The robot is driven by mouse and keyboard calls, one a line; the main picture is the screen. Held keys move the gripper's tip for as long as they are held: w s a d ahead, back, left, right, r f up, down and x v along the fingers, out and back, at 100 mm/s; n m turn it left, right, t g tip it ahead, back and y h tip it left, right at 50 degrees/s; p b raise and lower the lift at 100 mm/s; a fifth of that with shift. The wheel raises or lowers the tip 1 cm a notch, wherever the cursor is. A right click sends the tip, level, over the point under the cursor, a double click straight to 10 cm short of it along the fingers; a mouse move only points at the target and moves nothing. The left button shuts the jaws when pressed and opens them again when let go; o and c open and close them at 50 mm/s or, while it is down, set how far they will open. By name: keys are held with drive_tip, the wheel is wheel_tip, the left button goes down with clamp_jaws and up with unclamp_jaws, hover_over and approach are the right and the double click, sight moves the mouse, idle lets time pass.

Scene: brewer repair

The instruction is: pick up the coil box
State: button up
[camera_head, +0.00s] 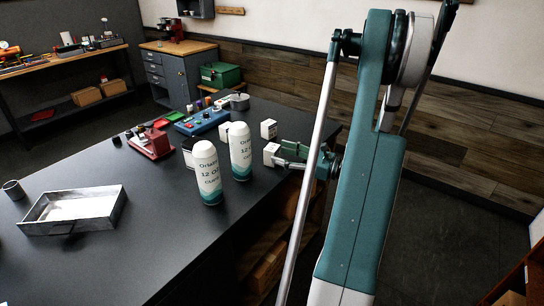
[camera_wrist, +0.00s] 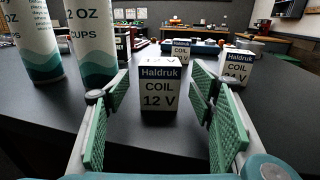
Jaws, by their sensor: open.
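A white coil box (camera_wrist: 160,88) with a dark blue top band reading "Haldruk" and "COIL 12 V" stands upright on the dark table, centred in the wrist view. My gripper (camera_wrist: 161,97) is open, with a green ribbed finger on each side of this box and a visible gap to both. In the head view the box (camera_head: 270,153) is at the left end of my gripper (camera_head: 284,150). A second coil box (camera_wrist: 236,66) stands behind to the right, its voltage partly hidden by the right finger. A third coil box (camera_wrist: 181,49) stands farther back.
Two tall paper-cup sleeves (camera_head: 207,174) (camera_head: 240,152) stand left of the box. A metal tray (camera_head: 75,211) lies at the table's left. A red device (camera_head: 152,143) and a blue unit (camera_head: 202,121) are farther back. The table's front centre is clear.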

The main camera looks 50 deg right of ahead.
sight(278, 152)
drive_tip(key=shift+w+a+b, duration=0.25)
drive_tip(key=shift+w+b, duration=0.05)
drive_tip(key=shift+w, duration=0.85)
drive_tip(key=shift+w+a+b, duration=0.25)
drive_tip(key=shift+w, duration=0.9)
drive_tip(key=shift+c, duration=0.5)
drive_tip(key=shift+r, duration=0.1)
drive_tip(key=c, duration=1)
